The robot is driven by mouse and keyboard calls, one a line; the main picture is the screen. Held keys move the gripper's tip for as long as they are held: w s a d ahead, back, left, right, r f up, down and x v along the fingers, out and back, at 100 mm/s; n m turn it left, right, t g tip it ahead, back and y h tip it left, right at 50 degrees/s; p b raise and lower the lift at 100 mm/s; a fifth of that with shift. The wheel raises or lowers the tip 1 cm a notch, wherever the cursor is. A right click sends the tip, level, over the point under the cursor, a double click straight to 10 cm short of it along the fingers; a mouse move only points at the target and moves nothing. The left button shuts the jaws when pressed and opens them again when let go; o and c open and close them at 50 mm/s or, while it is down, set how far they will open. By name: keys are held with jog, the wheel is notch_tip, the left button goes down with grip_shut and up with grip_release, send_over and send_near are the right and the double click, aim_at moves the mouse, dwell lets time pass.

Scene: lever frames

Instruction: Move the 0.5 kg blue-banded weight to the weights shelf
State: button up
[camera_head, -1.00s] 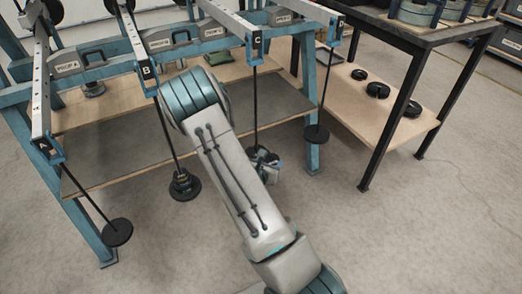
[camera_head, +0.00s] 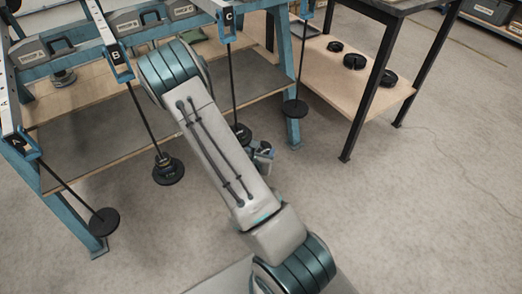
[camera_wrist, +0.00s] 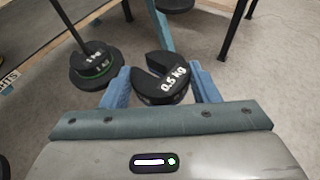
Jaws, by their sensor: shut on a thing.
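My gripper (camera_wrist: 163,88) has blue fingers either side of a black slotted weight (camera_wrist: 161,80) marked 0.5 KG and is shut on it. The weight's slot faces away from my wrist; I cannot make out a blue band. In the head view my gripper (camera_head: 262,154) is partly hidden by my arm, low beside the lever frame. A wooden shelf (camera_wrist: 45,38) at left in the wrist view has an edge label ending in "GHTS". A hanging stack (camera_wrist: 96,66) marked 1 KG, with a green band, is left of the held weight.
Lever rods hang from the blue frame (camera_head: 282,60), with discs at B (camera_head: 168,171) and A (camera_head: 104,222). Another disc (camera_head: 295,108) hangs right of my gripper. The right table's low shelf (camera_head: 312,70) holds black weights. Open floor lies at right and front.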

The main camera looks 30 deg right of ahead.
jog(key=s+p, duration=0.2)
jog(key=shift+s+d+r+p, duration=0.1)
jog(key=shift+s+r+p, duration=0.05)
jog(key=shift+s+p, duration=0.2)
dwell(0.4)
jog(key=shift+s+p, duration=0.35)
jog(key=shift+p, duration=0.2)
jog(key=shift+s+p, duration=1.55)
jog(key=shift+p, duration=0.15)
jog(key=shift+w, duration=0.1)
